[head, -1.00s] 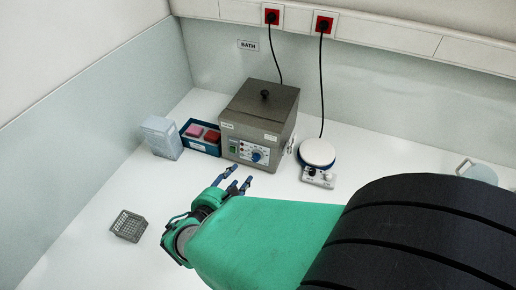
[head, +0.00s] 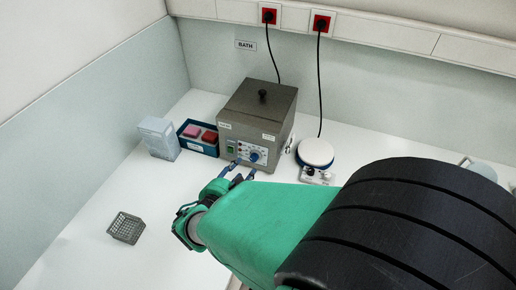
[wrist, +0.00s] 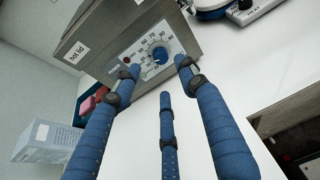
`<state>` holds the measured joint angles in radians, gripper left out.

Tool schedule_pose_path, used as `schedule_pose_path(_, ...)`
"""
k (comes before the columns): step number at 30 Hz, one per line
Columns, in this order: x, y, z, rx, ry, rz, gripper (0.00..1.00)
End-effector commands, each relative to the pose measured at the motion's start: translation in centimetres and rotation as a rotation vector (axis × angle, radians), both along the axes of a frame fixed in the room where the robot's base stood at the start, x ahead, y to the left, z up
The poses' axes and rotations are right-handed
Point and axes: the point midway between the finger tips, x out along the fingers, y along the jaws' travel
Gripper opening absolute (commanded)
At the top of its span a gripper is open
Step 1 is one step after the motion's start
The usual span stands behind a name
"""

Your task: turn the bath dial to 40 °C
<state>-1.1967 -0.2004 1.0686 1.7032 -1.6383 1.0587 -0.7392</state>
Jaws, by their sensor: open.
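The water bath (head: 257,118) is a grey metal box with a dark lid and knob, standing against the back wall under a BATH sign. Its blue dial (head: 255,156) is on the front panel, and the wrist view shows it closer (wrist: 159,54), ringed by printed numbers. The exact setting is too small to read surely. My gripper (head: 241,173) is open and empty, just in front of the panel. In the wrist view its blue fingers (wrist: 158,78) reach toward the dial, spread to either side below it, apart from it as far as I can tell.
A blue tray (head: 199,147) with pink and red blocks and a pale box (head: 158,138) stand left of the bath. A white-topped hotplate (head: 316,153) stands close on its right. A grey wire basket (head: 126,228) sits at front left. The bench between is clear.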

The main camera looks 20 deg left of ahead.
Motion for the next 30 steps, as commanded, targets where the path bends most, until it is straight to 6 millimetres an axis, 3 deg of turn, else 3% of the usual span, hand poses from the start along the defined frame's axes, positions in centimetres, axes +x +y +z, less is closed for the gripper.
schedule_pose_path(15,6.9,-0.2,-2.9,0.000,0.000,-0.002,0.42)
schedule_pose_path(30,8.2,-0.3,-3.4,0.000,0.000,0.000,0.42)
